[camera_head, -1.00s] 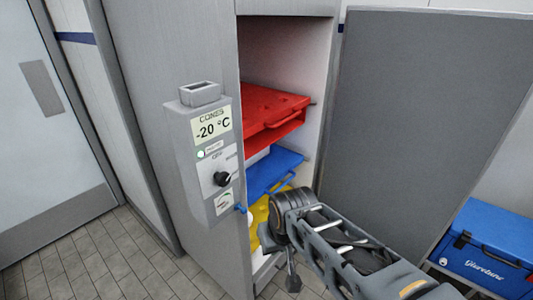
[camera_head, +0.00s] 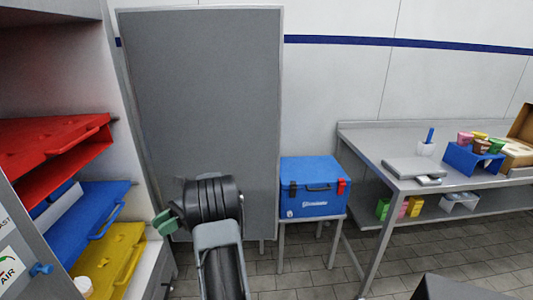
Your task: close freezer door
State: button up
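The freezer stands at the left in the head view, with its inside showing: a red tray (camera_head: 62,143), a blue tray (camera_head: 105,205) and a yellow tray (camera_head: 112,262). The freezer door (camera_head: 203,95) is a tall grey panel and stands open, swung out to the right of the trays. My gripper (camera_head: 168,221) is at the lower middle, between the trays and the lower part of the door. Only a small green part of it shows past my black wrist. I cannot tell whether it touches the door or whether its fingers are apart.
A blue cooler box (camera_head: 313,187) sits on a small stand right of the door. A steel table (camera_head: 360,150) with a blue holder (camera_head: 473,160) and boxes stands farther right. Tiled floor (camera_head: 320,282) is free in front of the stand.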

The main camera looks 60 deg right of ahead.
aim_at(205, 81)
jog(key=k, duration=1.55)
jog(key=z, duration=1.8)
jog(key=i, duration=2.4)
jog(key=u, duration=1.4)
